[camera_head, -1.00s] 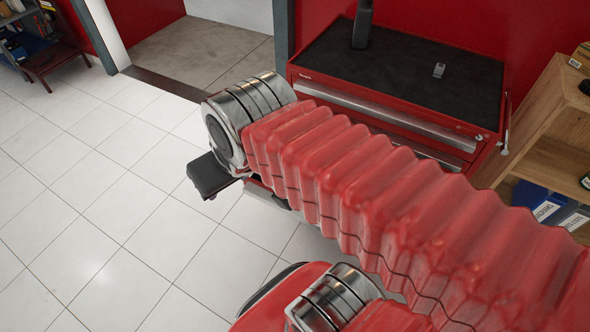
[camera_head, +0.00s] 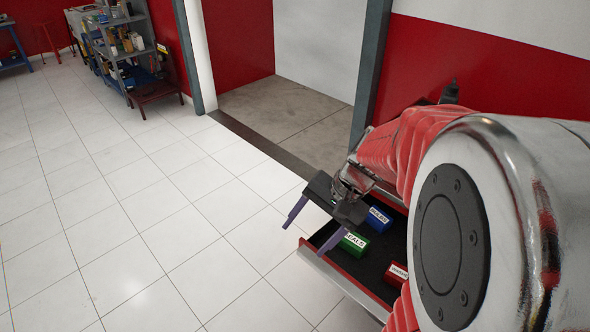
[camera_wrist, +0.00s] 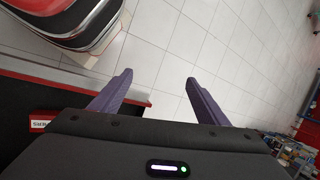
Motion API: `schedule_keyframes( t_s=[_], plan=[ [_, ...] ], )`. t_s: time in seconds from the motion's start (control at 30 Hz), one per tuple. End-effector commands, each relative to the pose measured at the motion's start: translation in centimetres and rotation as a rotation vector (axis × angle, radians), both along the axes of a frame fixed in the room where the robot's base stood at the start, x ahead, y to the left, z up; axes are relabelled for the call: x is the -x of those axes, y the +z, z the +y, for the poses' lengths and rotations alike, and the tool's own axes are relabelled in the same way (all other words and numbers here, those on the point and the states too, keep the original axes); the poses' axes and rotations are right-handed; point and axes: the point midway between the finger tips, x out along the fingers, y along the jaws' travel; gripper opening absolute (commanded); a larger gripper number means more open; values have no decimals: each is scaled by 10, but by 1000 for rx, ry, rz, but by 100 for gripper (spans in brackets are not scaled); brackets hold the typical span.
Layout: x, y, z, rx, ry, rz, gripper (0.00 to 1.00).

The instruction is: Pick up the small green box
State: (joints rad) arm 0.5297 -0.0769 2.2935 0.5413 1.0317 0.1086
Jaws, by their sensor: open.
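The small green box (camera_head: 353,243) sits in an open drawer (camera_head: 318,262) in the head view, with a white label ending in "EALS". In the wrist view my gripper (camera_wrist: 158,80) also shows open, with floor tiles beyond. The green box is not visible in the wrist view.
A blue box (camera_head: 378,218) and a red box (camera_head: 398,272) share the drawer with the green one. My arm hides the drawer's right part. A grey shelf (camera_head: 125,45) stands at the far left. The tiled floor (camera_head: 120,210) left of the drawer is clear.

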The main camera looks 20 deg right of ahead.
Motion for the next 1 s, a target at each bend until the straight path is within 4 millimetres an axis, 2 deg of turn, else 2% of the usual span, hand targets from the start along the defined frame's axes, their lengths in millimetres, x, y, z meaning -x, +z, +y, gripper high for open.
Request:
schedule_keyframes(
  t_s=[0.3, 0.57, 0.83, 1.0],
  plan=[
    [-21, -42, -54, -252, -317, 89, 69],
    [-30, -80, -105, -459, -580, 129, 69],
    [-28, -125, -166, -675, -857, 146, 69],
    [-19, -156, -206, -814, -1031, 142, 69]
  ],
)
